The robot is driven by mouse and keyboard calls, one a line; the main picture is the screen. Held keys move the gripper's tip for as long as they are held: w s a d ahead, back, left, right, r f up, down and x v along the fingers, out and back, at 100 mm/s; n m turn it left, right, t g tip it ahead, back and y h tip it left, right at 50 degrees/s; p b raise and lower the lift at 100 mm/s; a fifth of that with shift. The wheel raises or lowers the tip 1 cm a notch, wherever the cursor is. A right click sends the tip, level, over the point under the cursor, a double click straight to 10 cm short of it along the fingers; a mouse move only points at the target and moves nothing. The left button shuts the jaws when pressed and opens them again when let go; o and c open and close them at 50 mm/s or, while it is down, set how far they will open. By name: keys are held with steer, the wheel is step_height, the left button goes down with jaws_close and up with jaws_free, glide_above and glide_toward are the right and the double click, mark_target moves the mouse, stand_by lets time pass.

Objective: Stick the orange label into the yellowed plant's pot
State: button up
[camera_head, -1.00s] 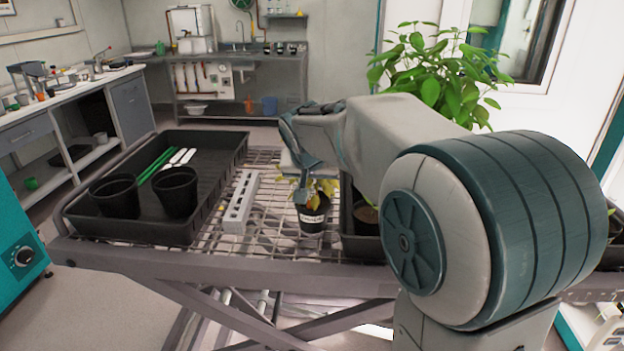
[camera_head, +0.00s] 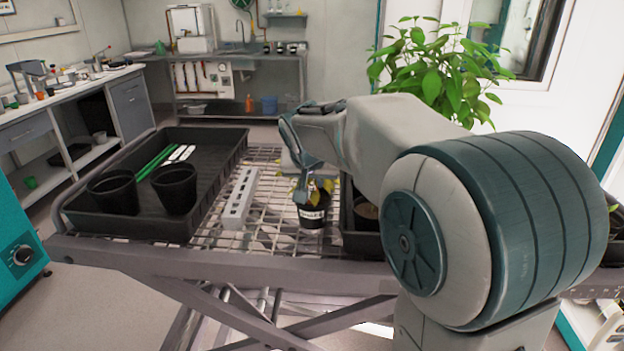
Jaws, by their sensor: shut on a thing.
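The yellowed plant (camera_head: 328,186) stands in a small black pot (camera_head: 312,217) with a white printed band, upright on the wire rack. Its yellow leaves are partly covered by my gripper. My gripper (camera_head: 303,190) points down just above the pot's rim, among the leaves, and is shut on a thin piece. Only a small orange-brown patch shows at the fingertips, which fits the orange label. The label's lower end and whether it touches the soil cannot be made out.
A black tray (camera_head: 222,170) at left holds two empty black pots and green and white labels. A grey slotted holder (camera_head: 237,200) stands between it and the plant. Another dark tray (camera_head: 362,240) with potted plants is close on the right, partly behind my arm.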

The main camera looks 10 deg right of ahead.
steer(key=shift+f+b, duration=0.6)
steer(key=shift+b, duration=0.05)
steer(key=o, duration=0.9)
steer(key=shift+o, duration=0.2)
steer(key=shift+r, duration=0.1)
steer(key=p+v, duration=0.3)
steer(key=v, duration=1.8)
steer(key=shift+s+r, duration=0.2)
steer(key=shift+r, duration=0.1)
steer(key=shift+f, duration=0.15)
